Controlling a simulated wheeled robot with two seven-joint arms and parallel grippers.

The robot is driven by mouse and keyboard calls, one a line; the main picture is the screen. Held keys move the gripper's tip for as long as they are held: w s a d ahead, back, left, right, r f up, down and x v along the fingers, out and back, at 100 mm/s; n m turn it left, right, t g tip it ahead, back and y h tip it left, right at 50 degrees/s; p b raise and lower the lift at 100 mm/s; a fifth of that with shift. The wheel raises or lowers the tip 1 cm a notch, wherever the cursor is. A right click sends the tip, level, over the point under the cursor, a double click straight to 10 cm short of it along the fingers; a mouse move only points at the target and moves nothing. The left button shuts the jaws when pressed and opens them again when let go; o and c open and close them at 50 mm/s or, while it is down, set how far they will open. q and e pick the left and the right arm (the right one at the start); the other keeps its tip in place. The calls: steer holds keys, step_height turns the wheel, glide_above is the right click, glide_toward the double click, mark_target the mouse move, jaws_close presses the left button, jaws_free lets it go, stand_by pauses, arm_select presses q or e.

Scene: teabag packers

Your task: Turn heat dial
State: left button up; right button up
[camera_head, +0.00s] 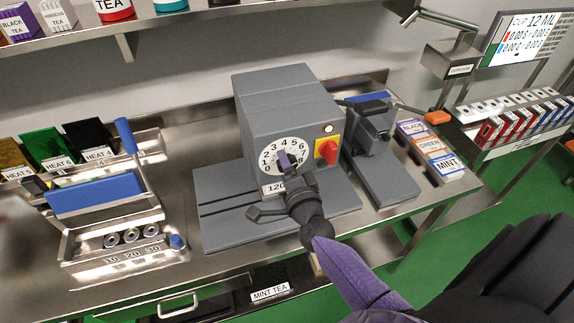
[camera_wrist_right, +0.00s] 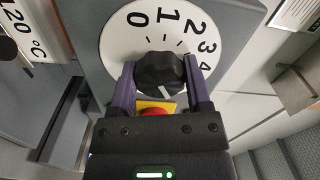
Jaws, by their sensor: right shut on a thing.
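The heat dial is a black knob (camera_wrist_right: 161,73) on a white round face with printed numbers (camera_head: 272,150), on the front of a grey machine (camera_head: 285,95). My right gripper (camera_wrist_right: 160,85) is shut on the knob, with one purple finger on each side of it. In the head view my right gripper (camera_head: 285,162) covers much of the knob. In the wrist view the numbers 0 to 4 show, and a white mark on the knob points toward the lower side. My left gripper is not in view.
A red button on a yellow plate (camera_head: 327,150) and a small lamp (camera_head: 328,128) sit right of the dial. A "120" label (camera_head: 276,188) is below it. A blue-handled press (camera_head: 95,194) stands left, and another grey device (camera_head: 375,130) stands right.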

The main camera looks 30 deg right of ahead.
steer(key=o, duration=1.3)
steer(key=v, duration=1)
